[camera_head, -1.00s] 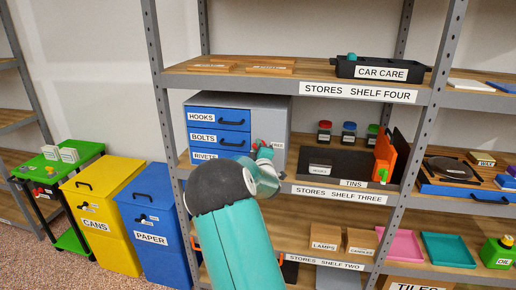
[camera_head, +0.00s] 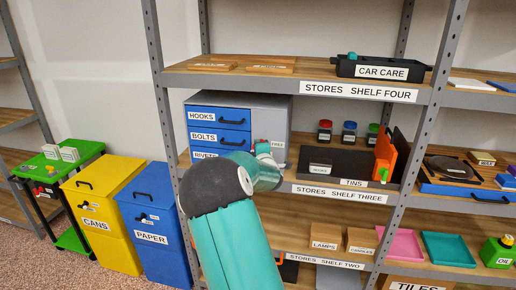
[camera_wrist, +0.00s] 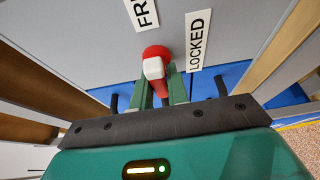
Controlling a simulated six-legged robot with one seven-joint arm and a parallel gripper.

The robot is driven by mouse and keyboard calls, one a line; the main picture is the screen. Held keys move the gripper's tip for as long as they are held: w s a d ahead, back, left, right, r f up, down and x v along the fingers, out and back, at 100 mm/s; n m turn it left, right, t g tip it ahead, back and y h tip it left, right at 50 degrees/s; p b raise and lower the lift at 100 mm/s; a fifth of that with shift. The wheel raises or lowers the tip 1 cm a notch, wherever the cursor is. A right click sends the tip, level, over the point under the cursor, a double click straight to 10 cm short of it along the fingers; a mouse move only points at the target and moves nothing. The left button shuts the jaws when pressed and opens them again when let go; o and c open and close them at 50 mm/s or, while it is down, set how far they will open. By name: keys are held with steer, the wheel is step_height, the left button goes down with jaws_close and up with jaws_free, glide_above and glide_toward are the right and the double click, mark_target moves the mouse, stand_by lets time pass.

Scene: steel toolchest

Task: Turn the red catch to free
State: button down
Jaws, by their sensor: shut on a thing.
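The red catch (camera_wrist: 157,52) is a round red hub with a pale block on its front, on the grey face of the toolchest (camera_wrist: 80,35). In the wrist view, a FREE label (camera_wrist: 141,12), cut off by the frame edge, is above left of it, and a LOCKED label (camera_wrist: 198,40) is to its right. My gripper (camera_wrist: 160,90) is shut on the catch, with its green fingers either side of it. In the head view my gripper (camera_head: 263,151) is at the chest's grey panel, and my arm hides most of the catch. The catch's exact angle cannot be told.
Blue drawers (camera_head: 218,117) labelled HOOKS, BOLTS and RIVETS are left of the grey panel. A black tins tray (camera_head: 345,166) and several lidded jars stand to the right. The shelf above (camera_head: 250,82) and the shelf uprights bound the space.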

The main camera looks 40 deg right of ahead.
steer(key=c, duration=1.4)
jaws_free()
steer(key=shift+s, duration=0.1)
steer(key=v, duration=1.3)
steer(key=shift+s+a, duration=0.2)
steer(key=shift+a, duration=0.1)
